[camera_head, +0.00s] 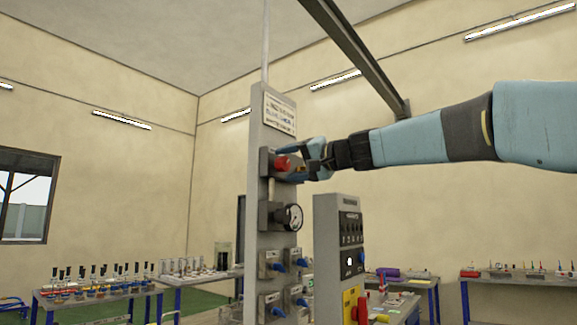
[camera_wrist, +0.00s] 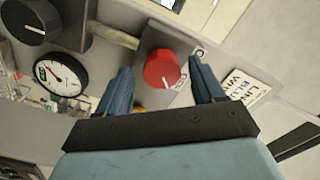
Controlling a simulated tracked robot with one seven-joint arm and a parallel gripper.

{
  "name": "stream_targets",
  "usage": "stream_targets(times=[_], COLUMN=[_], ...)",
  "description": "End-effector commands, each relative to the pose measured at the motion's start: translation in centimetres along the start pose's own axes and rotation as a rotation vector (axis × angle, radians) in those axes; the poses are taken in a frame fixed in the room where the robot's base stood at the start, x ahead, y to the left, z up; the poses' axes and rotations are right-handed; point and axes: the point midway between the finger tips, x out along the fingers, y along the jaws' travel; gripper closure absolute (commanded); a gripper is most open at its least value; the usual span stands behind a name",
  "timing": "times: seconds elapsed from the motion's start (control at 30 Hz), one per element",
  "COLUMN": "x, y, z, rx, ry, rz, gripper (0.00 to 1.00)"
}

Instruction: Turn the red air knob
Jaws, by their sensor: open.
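The red air knob (camera_head: 282,162) sits on a dark mount near the top of a tall grey panel (camera_head: 257,205). In the wrist view the red knob (camera_wrist: 162,69) shows between and beyond the two blue fingers, with a white pointer line on its face. My gripper (camera_head: 312,161) is beside the knob, on its right in the head view. In the wrist view my gripper (camera_wrist: 163,85) is open, with a finger on each side of the knob. I cannot tell whether either finger touches it.
A round gauge (camera_head: 292,217) and a black knob (camera_wrist: 31,20) are below the red knob on the panel. Blue-handled valves (camera_head: 272,264) sit lower. A grey control box (camera_head: 341,255) stands to the right. Benches with glassware (camera_head: 95,291) are behind.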

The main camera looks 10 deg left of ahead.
Motion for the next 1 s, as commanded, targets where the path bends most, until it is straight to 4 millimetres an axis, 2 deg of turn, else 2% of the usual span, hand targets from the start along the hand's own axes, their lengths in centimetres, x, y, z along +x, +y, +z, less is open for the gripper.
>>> stream_targets(times=[0.4, 0.6, 0.8, 1.0], x=[-7.8, -11.0, -12.7, -13.0], y=[0.0, 0.1, 0.2, 0.2], z=[0.0, 0.0, 0.0, 0.0], rx=[0.0, 0.0, 0.0, 0.0], ry=[0.004, 0.002, 0.001, 0.001], rz=[0.0, 0.001, 0.001, 0.001], gripper=[0.32, 0.32, 0.32, 0.32])
